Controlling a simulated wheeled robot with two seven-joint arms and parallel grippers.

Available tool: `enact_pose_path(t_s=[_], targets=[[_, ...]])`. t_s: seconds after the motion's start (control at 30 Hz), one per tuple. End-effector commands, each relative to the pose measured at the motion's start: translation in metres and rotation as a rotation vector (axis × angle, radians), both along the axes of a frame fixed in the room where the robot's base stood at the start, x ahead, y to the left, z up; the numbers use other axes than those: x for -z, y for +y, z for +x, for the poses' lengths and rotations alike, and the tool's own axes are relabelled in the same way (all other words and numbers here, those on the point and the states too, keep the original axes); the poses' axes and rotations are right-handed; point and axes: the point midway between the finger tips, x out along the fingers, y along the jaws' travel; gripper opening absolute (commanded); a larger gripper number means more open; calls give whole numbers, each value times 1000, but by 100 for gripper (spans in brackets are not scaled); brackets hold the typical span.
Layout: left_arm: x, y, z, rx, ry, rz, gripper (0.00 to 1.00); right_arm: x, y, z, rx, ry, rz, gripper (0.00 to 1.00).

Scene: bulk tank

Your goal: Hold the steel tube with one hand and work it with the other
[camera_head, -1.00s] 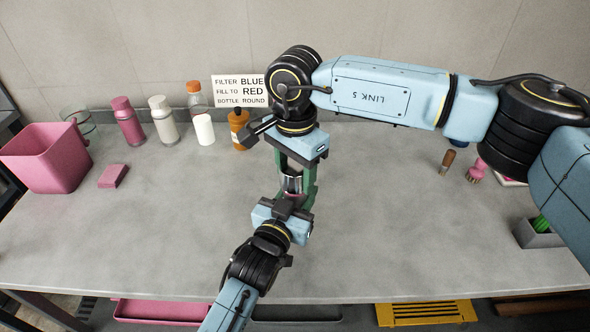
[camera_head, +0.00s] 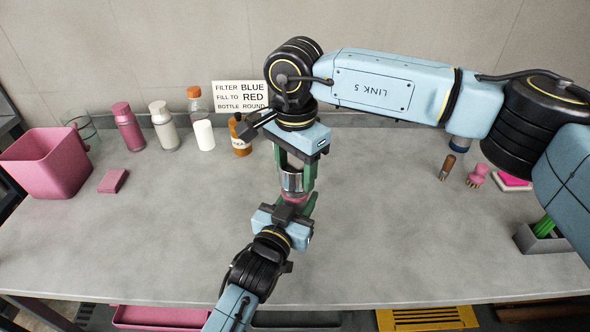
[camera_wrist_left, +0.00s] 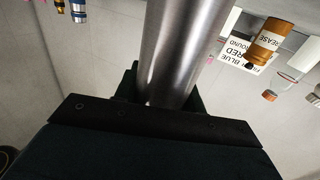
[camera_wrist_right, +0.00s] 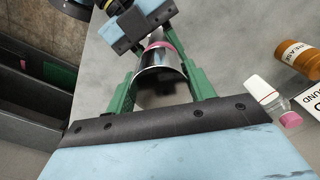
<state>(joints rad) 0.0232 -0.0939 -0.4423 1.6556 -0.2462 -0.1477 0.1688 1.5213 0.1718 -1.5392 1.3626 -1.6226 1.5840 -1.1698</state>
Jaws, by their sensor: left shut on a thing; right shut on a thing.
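The steel tube (camera_head: 291,181) stands upright between my two grippers above the middle of the table. A pink band (camera_head: 296,197) shows around its lower part. My right gripper (camera_head: 295,176), with green fingers, comes from above and is shut on the upper part. My left gripper (camera_head: 293,205) comes from below and is shut on the lower end, which its fingers partly hide. In the right wrist view the shiny tube (camera_wrist_right: 160,68) sits between the green fingers, the pink band beyond it. In the left wrist view the tube (camera_wrist_left: 182,45) rises from the dark jaws.
A pink bin (camera_head: 45,165), a pink block (camera_head: 113,181), several bottles (camera_head: 128,126) and an orange grease bottle (camera_head: 240,138) stand at the back left. A sign (camera_head: 240,95) is behind them. Brushes (camera_head: 477,176) and a grey holder (camera_head: 540,238) are at right. The table front is clear.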

Motion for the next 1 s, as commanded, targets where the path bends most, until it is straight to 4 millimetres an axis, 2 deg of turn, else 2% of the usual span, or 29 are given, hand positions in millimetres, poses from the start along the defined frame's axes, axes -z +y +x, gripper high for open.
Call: enact_pose_path(t_s=[0.27, 0.37, 0.6, 0.87, 0.9, 1.0], targets=[[1, 0, 0, 0, 2, 1, 0, -1, 0, 0, 0, -1, 1, 26], [1, 0, 0, 0, 2, 1, 0, -7, 0, 1, 0, -1, 1, 26], [1, 0, 0, 0, 2, 1, 0, -37, 0, 1, 0, -3, 1, 26], [1, 0, 0, 0, 2, 1, 0, -40, 0, 0, 0, 0, 0, 26], [1, 0, 0, 0, 2, 1, 45, -40, 0, 0, 0, 0, 0, 26], [1, 0, 0, 0, 1, 0, 58, -40, 0, 0, 0, 0, 0, 26]])
